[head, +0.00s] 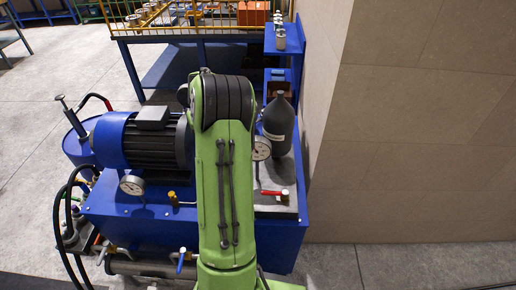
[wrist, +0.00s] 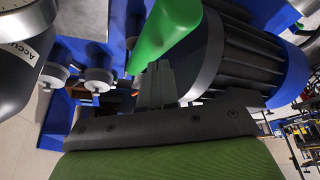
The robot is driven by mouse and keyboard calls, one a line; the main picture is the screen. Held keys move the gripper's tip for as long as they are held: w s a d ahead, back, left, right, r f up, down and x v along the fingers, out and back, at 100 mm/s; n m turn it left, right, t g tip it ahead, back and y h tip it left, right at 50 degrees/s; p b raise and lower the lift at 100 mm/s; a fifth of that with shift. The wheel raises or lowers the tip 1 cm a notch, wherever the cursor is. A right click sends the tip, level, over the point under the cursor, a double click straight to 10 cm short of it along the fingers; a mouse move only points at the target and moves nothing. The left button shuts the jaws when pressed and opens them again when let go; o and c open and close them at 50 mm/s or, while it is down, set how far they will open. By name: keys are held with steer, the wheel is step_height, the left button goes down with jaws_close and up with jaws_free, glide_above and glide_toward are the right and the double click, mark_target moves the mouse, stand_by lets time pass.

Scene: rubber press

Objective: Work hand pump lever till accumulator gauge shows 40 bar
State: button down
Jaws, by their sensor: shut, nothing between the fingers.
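A thick green bar with a rounded end, apparently the hand pump lever's grip (wrist: 165,35), slants across the top of the wrist view. My gripper (wrist: 158,72) is shut and empty, its fingertips close beside the bar's lower end; I cannot tell whether they touch. The black accumulator bottle (head: 279,123) stands on the right of the blue power unit (head: 130,212). It seems to show in the wrist view at left (wrist: 15,85), with part of a white label. A round gauge (head: 262,148) sits beside it; its reading is too small to read. My arm hides the gripper and lever in the head view.
A motor (head: 150,140) lies on the unit's left, with another gauge (head: 132,185) in front. A red-handled valve (head: 272,192) is at right. A beige wall (head: 420,130) closes the right side. Black hoses (head: 60,220) hang at left. A blue bench (head: 175,68) stands behind.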

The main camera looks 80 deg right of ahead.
step_height(320, 180, up, 7)
steer(key=p, duration=0.5)
stand_by(0.5)
